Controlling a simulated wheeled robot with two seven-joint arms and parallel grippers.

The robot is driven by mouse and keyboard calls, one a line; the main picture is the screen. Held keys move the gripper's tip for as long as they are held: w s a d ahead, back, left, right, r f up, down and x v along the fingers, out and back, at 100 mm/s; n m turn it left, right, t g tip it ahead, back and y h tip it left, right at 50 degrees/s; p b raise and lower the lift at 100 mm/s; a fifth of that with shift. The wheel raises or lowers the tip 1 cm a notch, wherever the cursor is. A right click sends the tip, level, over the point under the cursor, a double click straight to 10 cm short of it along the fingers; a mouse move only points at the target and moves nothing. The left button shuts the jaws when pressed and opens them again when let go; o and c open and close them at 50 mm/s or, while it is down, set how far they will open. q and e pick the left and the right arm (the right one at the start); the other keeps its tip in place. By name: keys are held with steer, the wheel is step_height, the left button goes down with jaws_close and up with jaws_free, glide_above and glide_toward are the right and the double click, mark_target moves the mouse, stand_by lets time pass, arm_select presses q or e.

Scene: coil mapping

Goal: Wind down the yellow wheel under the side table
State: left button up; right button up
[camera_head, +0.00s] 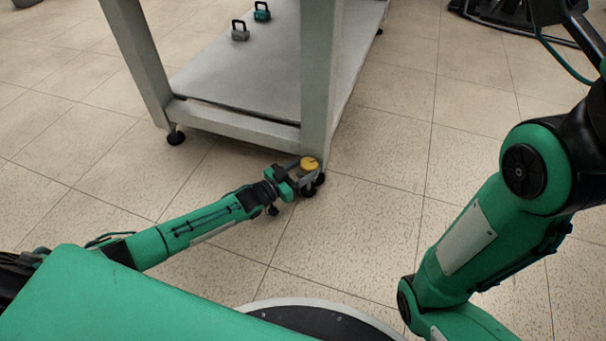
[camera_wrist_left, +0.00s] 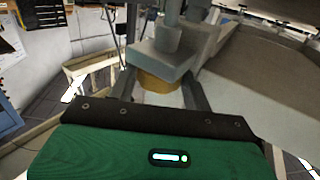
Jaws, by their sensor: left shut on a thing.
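The yellow wheel (camera_head: 309,163) sits low at the near corner leg of the grey side table (camera_head: 235,122), just above a dark foot on the floor. My left gripper (camera_head: 300,170) reaches the wheel from the left and is shut on it. In the left wrist view the yellow wheel (camera_wrist_left: 158,84) lies between the two fingers (camera_wrist_left: 158,95), below a grey block of the table leg. Part of the wheel is hidden by that block. My right arm shows at the right, but its gripper is out of view.
Two kettlebell-like weights, one grey (camera_head: 240,32) and one teal (camera_head: 262,12), stand on the table's lower shelf. Another dark table foot (camera_head: 176,137) is at the left. The tiled floor around the leg is clear. Dark equipment (camera_head: 510,14) lies at the back right.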

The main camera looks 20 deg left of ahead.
arm_select(q)
steer(key=shift+w+m+g+h+b, duration=0.2)
steer(key=shift+m+g+h+b, duration=0.25)
steer(key=shift+m+h, duration=0.2)
steer(key=shift+g+h, duration=0.35)
steer(key=o, duration=0.8)
steer(key=shift+o, duration=0.8)
steer(key=shift+a+r, duration=0.1)
steer(key=shift+a, duration=0.15)
